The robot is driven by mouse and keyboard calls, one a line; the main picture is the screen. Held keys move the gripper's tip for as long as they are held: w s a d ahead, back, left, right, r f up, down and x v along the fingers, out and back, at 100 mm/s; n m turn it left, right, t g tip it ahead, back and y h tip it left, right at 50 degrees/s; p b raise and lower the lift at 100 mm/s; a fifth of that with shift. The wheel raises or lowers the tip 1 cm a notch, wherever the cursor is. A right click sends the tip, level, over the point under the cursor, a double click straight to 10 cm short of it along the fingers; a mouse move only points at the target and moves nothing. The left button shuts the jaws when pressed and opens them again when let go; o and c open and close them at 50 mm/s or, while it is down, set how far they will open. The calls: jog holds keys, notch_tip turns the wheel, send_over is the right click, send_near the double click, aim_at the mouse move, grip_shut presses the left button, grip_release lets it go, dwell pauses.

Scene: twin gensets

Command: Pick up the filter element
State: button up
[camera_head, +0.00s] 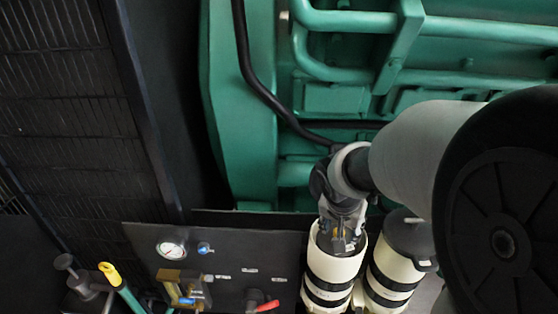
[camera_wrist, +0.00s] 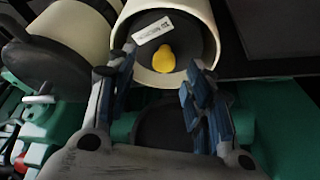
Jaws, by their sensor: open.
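A cream cylindrical housing with black bands (camera_head: 330,268) stands upright and open-topped in the head view. In the wrist view its pale wall (camera_wrist: 207,14) surrounds a dark interior with a white printed label and a yellow piece (camera_wrist: 164,60). The dark part with the yellow piece looks like the filter element, but most of it is hidden inside. My gripper (camera_head: 341,230) is at the mouth of the housing. In the wrist view my gripper (camera_wrist: 156,72) is open, its two fingers on either side of the yellow piece. Contact with anything cannot be told.
A second cream housing with a dark lid (camera_head: 408,236) stands close on the right. Green engine pipework (camera_head: 345,20) lies behind.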

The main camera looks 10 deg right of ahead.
jog(key=x, duration=0.2)
jog(key=b+x, duration=0.1)
jog(key=x, duration=0.1)
jog(key=shift+w+a+f, duration=0.1)
jog(key=shift+w+f, duration=0.05)
jog(key=shift+w, duration=0.2)
jog(key=shift+c, duration=0.2)
grip_shut()
dwell(0.5)
